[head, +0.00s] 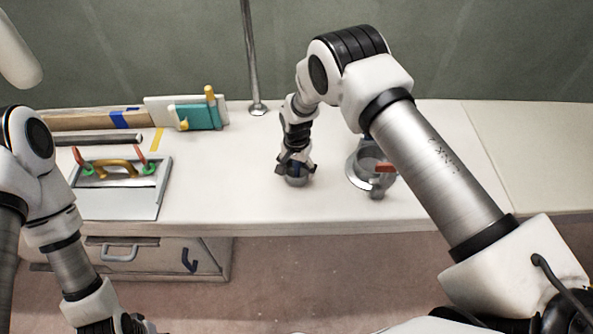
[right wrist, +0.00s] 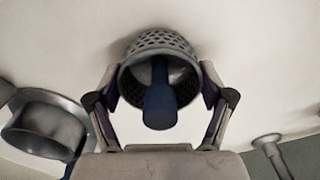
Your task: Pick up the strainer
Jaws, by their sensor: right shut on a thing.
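The strainer (right wrist: 160,45) is a grey perforated metal basket with a dark blue handle (right wrist: 160,105) in its middle. In the right wrist view its open mouth faces my camera. My right gripper (right wrist: 158,82) is shut on the strainer, with one finger on each side of its rim. In the head view the right gripper (head: 296,167) points down at the white bench top, and the strainer (head: 298,182) shows only in small part below the fingers. I cannot tell whether the strainer touches the bench. My left arm shows at the left, but its gripper is out of the picture.
A round metal housing (head: 357,171) with a red-handled valve (head: 385,168) stands right of the strainer. A grey hatch panel (head: 145,205) with a brass handle lies at the left. A metal post (head: 250,65) rises behind. The bench (head: 235,190) between is clear.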

